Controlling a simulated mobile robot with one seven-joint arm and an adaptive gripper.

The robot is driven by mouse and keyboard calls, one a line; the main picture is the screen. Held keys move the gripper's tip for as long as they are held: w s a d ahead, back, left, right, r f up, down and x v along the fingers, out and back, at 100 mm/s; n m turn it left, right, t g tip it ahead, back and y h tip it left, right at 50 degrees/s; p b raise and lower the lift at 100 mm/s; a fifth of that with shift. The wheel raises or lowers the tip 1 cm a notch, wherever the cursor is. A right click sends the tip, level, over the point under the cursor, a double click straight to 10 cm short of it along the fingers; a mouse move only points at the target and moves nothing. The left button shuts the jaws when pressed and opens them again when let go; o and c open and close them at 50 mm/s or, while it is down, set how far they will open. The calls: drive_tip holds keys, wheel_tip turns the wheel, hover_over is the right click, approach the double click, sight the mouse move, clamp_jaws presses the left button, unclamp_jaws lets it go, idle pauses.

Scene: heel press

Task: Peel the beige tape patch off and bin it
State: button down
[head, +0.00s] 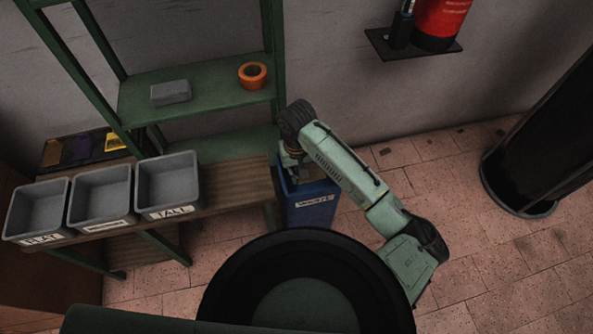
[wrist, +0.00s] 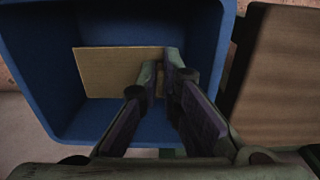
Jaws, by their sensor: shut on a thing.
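The beige tape patch (wrist: 115,72) is a flat, stiff-looking rectangle in the wrist view. My gripper (wrist: 170,75) is shut on its right edge, and the rest of the patch sticks out to the left. The patch is over or within the mouth of the blue bin (wrist: 50,108); how deep it is I cannot tell. In the head view the blue bin (head: 310,205), with a white label, stands on the floor, and my gripper (head: 291,163) points down at its opening.
A wooden bench (head: 235,187) stands left of the bin, carrying three grey labelled trays. A dark board (head: 97,150) with brown, purple and yellow pieces lies behind them. Green shelving (head: 205,92) holds a grey block and an orange ring.

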drive_tip(key=shift+f+b, duration=1.85)
drive_tip(key=shift+f, duration=0.7)
drive_tip(key=c, duration=1.7)
unclamp_jaws()
drive_tip(key=o, duration=0.5)
drive_tip(key=shift+a+r, duration=0.1)
drive_tip(key=shift+a, duration=0.05)
